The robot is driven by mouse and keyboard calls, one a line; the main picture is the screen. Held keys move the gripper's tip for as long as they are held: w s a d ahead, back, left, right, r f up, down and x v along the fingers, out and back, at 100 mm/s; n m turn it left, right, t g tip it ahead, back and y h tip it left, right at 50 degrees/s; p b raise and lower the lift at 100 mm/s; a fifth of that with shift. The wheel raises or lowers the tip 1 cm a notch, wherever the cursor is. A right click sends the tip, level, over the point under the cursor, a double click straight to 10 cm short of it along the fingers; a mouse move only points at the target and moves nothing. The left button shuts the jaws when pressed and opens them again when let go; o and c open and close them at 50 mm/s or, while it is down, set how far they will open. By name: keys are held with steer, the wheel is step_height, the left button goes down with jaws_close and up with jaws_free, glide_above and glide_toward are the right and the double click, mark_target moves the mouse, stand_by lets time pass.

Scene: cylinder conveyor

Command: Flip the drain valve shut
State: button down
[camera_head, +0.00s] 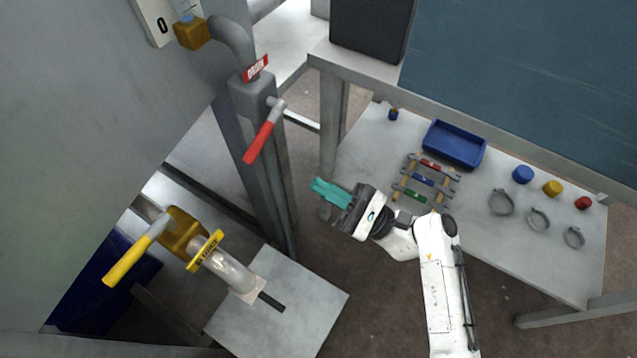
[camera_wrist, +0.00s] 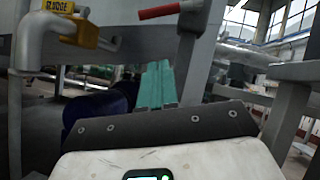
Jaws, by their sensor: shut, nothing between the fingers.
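The drain valve has a grey body (camera_head: 252,97) on a vertical grey pipe, with a red label reading DRAIN (camera_head: 256,68). Its red lever (camera_head: 263,140) slants down and to the left from a grey pivot in the head view. In the wrist view the red lever (camera_wrist: 160,11) shows near the top edge, lying roughly level. My gripper (camera_head: 318,190) has teal fingers, shut and empty, right of and below the lever in the head view, apart from it. The fingers also show in the wrist view (camera_wrist: 156,80), below the lever.
A second valve with a yellow lever (camera_head: 135,254) stands at lower left above a grey platform (camera_head: 318,295). A brass fitting (camera_head: 191,33) is at upper left. The table (camera_head: 530,260) at right holds a blue tray (camera_head: 454,158), a rack, coloured caps and ring clamps.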

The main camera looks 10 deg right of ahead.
mark_target(259, 150)
steer(key=w+a+r+p, duration=0.1)
steer(key=w+a+r, duration=0.1)
steer(key=a+r, duration=0.5)
steer(key=shift+a+r, duration=0.3)
steer(key=shift+r+p, duration=0.1)
steer(key=shift+p, duration=0.3)
steer(key=m+t+p, duration=0.1)
steer(key=r+m+t+h+p, duration=0.1)
steer(key=m, duration=0.1)
steer(key=s+r+m+t+p, duration=0.1)
steer(key=m, duration=0.1)
steer(key=shift+s+a+t+h, duration=0.1)
steer(key=shift+a+t+h, duration=0.2)
steer(key=shift+a, duration=0.1)
steer(key=shift+s+a+r+m+p, duration=0.15)
steer(key=shift+r+m+p, duration=0.1)
steer(key=shift+m+p, duration=0.1)
steer(key=shift+f, duration=0.15)
